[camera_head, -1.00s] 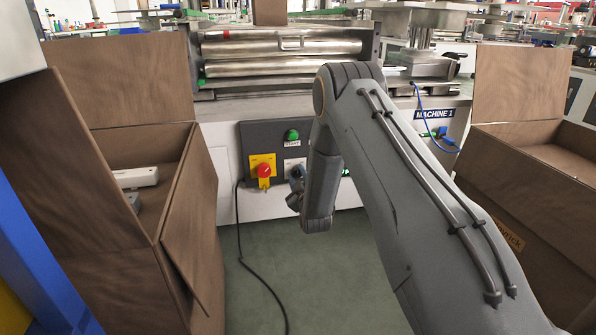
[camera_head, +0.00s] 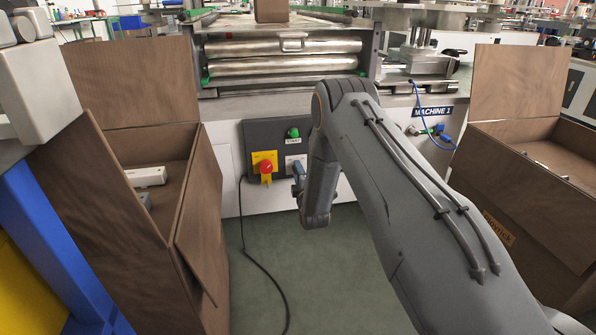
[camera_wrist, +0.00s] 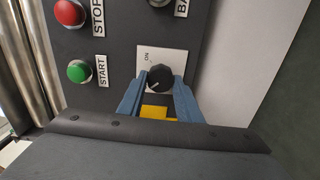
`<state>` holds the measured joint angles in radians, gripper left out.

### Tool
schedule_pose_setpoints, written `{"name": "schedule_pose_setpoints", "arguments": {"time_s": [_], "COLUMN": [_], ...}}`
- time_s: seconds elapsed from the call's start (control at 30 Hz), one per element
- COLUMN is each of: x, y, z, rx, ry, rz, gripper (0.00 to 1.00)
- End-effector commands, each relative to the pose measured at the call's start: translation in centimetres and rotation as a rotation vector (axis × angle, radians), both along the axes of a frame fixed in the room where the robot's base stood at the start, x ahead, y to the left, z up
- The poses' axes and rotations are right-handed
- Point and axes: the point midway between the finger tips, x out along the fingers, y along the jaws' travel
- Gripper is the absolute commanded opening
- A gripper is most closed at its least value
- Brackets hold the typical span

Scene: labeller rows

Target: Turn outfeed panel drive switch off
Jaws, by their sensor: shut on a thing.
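In the wrist view a round black switch knob (camera_wrist: 160,78) sits on a white plate (camera_wrist: 176,56) marked ON at its upper left. My gripper (camera_wrist: 160,82) has its two blue fingers on either side of the knob, shut on it. A small pale mark shows on the knob's lower left; its exact setting is hard to read. In the head view the dark panel (camera_head: 258,133) is on the white machine front, and my wrist covers part of it. My gripper (camera_head: 297,178) reaches the white switch plate (camera_head: 296,160) there; the knob is hidden.
A green START button (camera_wrist: 79,71) and a red STOP button (camera_wrist: 69,13) are near the knob. A red knob (camera_head: 266,167) on a yellow plate is left of the switch. Open cardboard boxes stand left (camera_head: 120,220) and right (camera_head: 530,190). A cable (camera_head: 262,262) lies on the floor.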

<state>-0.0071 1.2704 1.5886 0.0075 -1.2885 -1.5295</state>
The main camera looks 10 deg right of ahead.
Motion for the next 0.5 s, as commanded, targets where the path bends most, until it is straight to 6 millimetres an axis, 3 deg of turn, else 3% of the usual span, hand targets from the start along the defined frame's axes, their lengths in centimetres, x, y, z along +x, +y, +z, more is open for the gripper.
{"name": "schedule_pose_setpoints", "arguments": {"time_s": [0.5], "x": [-0.04], "y": [0.02], "z": [-0.13], "rx": [-0.06], "ry": [0.002], "rz": [0.0], "gripper": [0.09]}}
